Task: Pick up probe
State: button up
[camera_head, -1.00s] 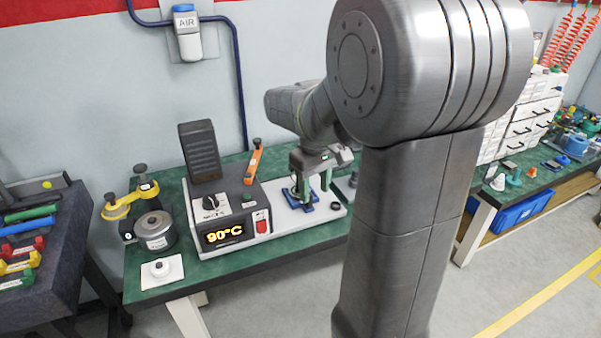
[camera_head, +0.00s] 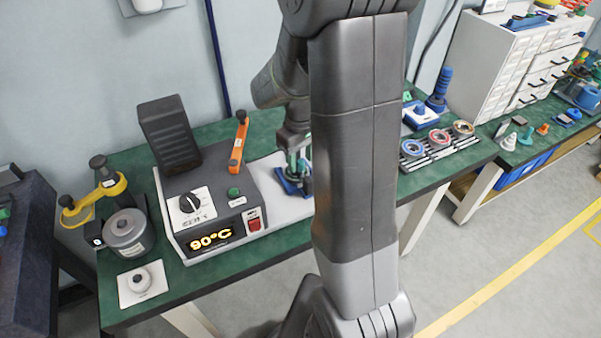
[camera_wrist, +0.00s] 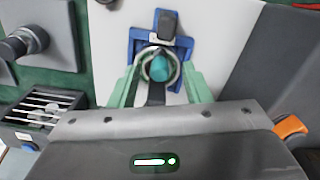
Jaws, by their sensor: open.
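In the wrist view, a teal rounded piece (camera_wrist: 160,69) stands in a pale ring on a blue holder (camera_wrist: 139,48). I cannot tell for sure whether this piece is the probe. My gripper (camera_wrist: 160,76) is open, with its two green fingers on either side of the piece. I cannot tell whether they touch it. In the head view, my gripper (camera_head: 294,158) points down over the blue holder (camera_head: 289,186), behind my arm. My arm hides part of the holder.
The grey heater unit (camera_head: 235,215), showing 90°C, stands left of the holder. An orange-handled part (camera_head: 239,142) is on it. A metal pot (camera_head: 125,232), a yellow clamp (camera_head: 95,200) and a white card (camera_head: 137,296) are further left. A rack with coloured rings (camera_head: 440,150) stands right.

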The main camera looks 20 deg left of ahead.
aim_at(301, 161)
notch_tip(301, 161, down, 2)
jog(key=shift+f, duration=0.15)
grip_shut()
notch_tip(301, 161, up, 10)
jog(key=shift+r, duration=0.1)
dwell(0.6)
